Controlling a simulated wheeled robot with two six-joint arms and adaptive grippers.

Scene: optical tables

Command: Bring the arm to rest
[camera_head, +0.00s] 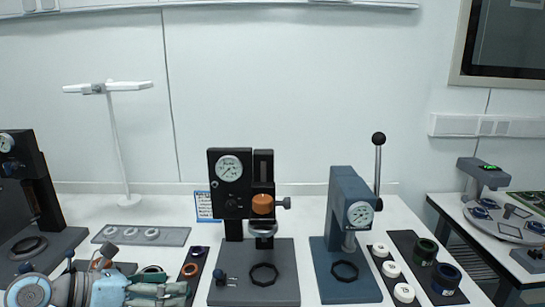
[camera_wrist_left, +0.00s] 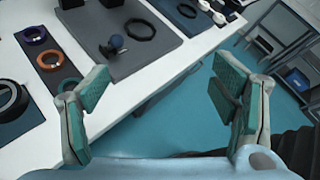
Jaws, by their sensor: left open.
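My left arm comes in at the bottom left of the head view, lying low along the table's front edge. My left gripper (camera_head: 165,291) points to the right. In the left wrist view my left gripper (camera_wrist_left: 160,98) is open, its teal-padded fingers wide apart. Nothing is between the fingers; the table edge and the teal floor show behind them. My right arm and gripper are not in view.
A dark press with an orange knob (camera_head: 262,204) stands mid-table, with a blue lever press (camera_head: 345,220) right of it. Rings lie on a dark strip (camera_head: 190,277) beside the gripper. A white lamp (camera_head: 117,150) stands behind. Teal floor (camera_wrist_left: 190,110) lies past the table edge.

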